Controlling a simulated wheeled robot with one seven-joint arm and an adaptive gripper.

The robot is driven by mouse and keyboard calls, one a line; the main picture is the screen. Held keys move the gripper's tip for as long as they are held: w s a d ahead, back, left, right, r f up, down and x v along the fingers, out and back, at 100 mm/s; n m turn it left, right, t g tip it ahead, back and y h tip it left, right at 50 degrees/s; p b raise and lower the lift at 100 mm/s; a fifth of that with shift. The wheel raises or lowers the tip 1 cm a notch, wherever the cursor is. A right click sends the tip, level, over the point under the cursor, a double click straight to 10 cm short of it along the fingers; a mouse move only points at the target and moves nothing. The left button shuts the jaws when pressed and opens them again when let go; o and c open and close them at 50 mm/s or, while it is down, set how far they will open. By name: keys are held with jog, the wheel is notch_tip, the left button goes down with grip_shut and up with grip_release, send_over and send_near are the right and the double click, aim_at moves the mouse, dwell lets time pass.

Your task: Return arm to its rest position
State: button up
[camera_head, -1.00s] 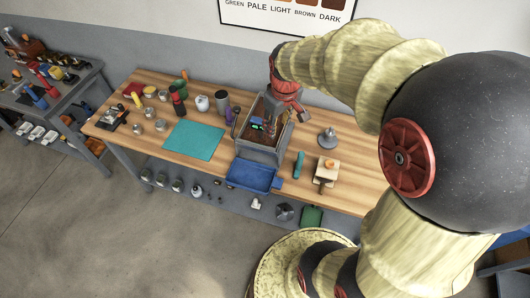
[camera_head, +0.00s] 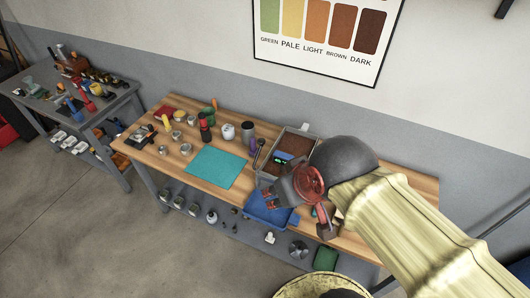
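My arm reaches in from the lower right, its dark wrist joint with a red round cap over the right half of the wooden workbench (camera_head: 365,170). My gripper (camera_head: 284,193) is at its end, in front of the sample roaster (camera_head: 268,167) and over the blue tray (camera_head: 262,214). It is seen small and from above, partly hidden by the wrist, so I cannot tell whether its fingers are open or shut. I see nothing clearly held in it. The roaster is a grey box with a brown-filled top (camera_head: 294,143) and a small lit green display.
A teal mat (camera_head: 217,168) lies at the bench middle. Jars, cups and a red-topped grinder (camera_head: 205,127) stand behind and left of it. A grey side table (camera_head: 75,105) with tools stands at left. A colour chart (camera_head: 330,35) hangs on the wall. Floor at lower left is clear.

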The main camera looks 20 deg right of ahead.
notch_tip(320, 180, down, 13)
jog(key=b, duration=1.3)
jog(key=shift+f, duration=0.15)
